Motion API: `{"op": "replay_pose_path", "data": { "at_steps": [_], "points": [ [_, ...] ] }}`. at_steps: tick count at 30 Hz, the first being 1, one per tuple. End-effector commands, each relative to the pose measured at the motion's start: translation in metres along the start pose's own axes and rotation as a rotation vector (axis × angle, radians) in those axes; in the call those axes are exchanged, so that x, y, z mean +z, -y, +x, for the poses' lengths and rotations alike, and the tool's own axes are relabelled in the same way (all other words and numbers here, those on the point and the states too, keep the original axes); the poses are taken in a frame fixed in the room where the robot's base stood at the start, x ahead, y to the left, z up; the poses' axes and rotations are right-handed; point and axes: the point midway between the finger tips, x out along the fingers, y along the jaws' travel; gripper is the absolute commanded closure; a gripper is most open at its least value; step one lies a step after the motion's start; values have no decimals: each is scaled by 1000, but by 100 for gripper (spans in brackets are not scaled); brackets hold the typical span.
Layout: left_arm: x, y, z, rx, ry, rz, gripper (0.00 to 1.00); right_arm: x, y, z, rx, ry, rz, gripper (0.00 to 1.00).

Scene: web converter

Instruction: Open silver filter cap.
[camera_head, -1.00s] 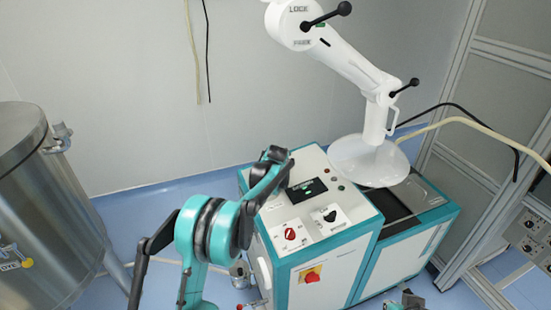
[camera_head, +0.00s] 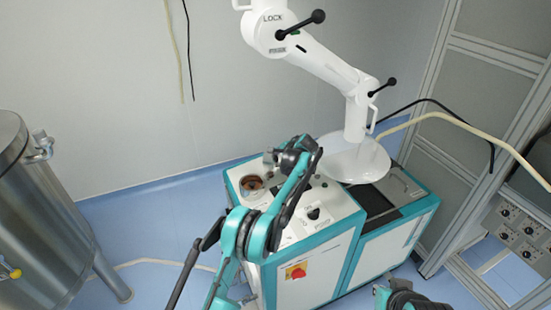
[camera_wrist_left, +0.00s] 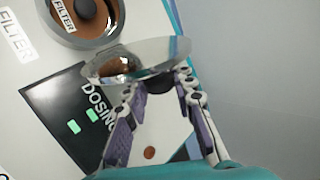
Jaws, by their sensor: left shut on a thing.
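The silver filter cap (camera_wrist_left: 150,53) is a shiny disc. My left gripper (camera_wrist_left: 160,82) is shut on it and holds it tilted, apart from the filter opening.
The teal and white machine (camera_head: 318,277) has a dosing screen (camera_wrist_left: 75,120) and knobs. A white jointed arm (camera_head: 335,75) stands on its right part. A steel tank (camera_head: 35,220) is at the left, and a grey cabinet frame (camera_head: 450,150) at the right.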

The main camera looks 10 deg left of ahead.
Motion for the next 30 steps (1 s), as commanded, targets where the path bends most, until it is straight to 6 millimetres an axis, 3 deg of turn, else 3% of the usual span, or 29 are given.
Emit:
{"op": "replay_pose_path", "data": {
  "at_steps": [14, 15, 17, 30],
  "points": [
    [-1, 0, 0, -1, 6, 10, 100, 0, 0, 0, 0, 0, 0, 100],
    [-2, 0, 0, -1, 6, 9, 65, 0, 0, 0, 0, 0, 0, 100],
    [-1, 0, 0, -1, 6, 9, 53, 0, 0, 0, 0, 0, 0, 100],
    [-2, 0, -8, 0, 6, 9, 53, 0, 0, 0, 0, 0, 0, 100]
  ]
}}
